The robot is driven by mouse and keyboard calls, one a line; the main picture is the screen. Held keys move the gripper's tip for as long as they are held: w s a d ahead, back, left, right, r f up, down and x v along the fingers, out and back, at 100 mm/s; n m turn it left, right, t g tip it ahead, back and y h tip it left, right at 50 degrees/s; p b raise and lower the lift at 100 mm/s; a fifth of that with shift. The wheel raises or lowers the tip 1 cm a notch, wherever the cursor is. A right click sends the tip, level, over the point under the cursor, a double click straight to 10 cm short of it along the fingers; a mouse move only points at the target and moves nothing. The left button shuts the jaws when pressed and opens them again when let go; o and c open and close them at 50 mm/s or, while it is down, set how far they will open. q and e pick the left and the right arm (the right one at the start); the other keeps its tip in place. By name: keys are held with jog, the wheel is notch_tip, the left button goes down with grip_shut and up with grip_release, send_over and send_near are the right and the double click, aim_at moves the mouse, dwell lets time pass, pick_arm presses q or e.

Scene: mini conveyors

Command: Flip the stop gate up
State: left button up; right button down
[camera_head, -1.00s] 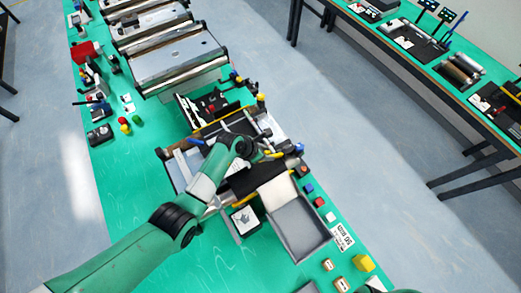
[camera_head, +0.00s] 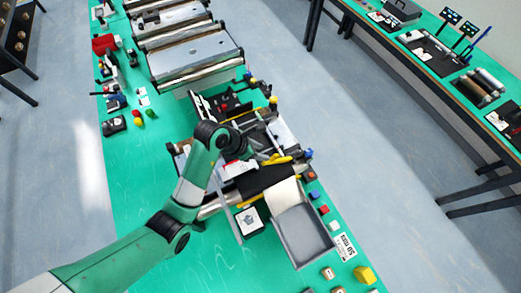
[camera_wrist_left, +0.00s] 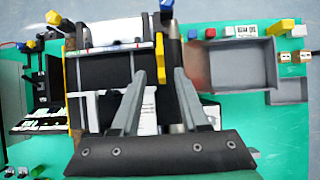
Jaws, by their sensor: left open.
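The small conveyor (camera_head: 262,181) has a dark belt and yellow parts along its sides, on the green table. In the left wrist view a yellow bar (camera_wrist_left: 160,58) stands beside the belt (camera_wrist_left: 107,71), just beyond the fingertips. I cannot tell for certain which part is the stop gate, or whether it is up or down. My left gripper (camera_wrist_left: 153,78) is open and empty over the conveyor, its two grey fingers apart. In the head view the left gripper (camera_head: 252,158) is partly hidden behind my dark wrist. My right gripper is not in view.
A grey tray (camera_head: 303,238) sits at the conveyor's near end. Larger conveyors (camera_head: 195,60) stand farther back. The table's left front is clear.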

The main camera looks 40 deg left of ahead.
pick_arm(q)
jog(key=shift+w+d+r, duration=0.1)
jog(key=shift+c, duration=1.2)
jog(key=shift+w+d+r+m+t+h, duration=0.25)
jog(key=shift+w+d+r+m+t, duration=0.1)
jog(key=shift+d+r+m, duration=0.15)
jog(key=shift+w+d+r+m+t+h, duration=0.3)
jog(key=shift+d+r+m, duration=0.1)
jog(key=shift+r, duration=0.2)
jog(key=shift+c, duration=1.1)
jog(key=shift+s+d+m+t+h+b, duration=0.2)
jog(key=shift+d+m+t+h+b, duration=0.45)
jog(key=shift+d+h+b, duration=0.35)
grip_shut()
jog(key=s+a+f+n+t+b, duration=0.35)
jog(key=s+a+f+b, duration=0.5)
jog(key=f+b, duration=0.4)
jog(key=x, duration=0.9)
jog(key=shift+d+f, duration=0.1)
jog(key=shift+d, duration=0.25)
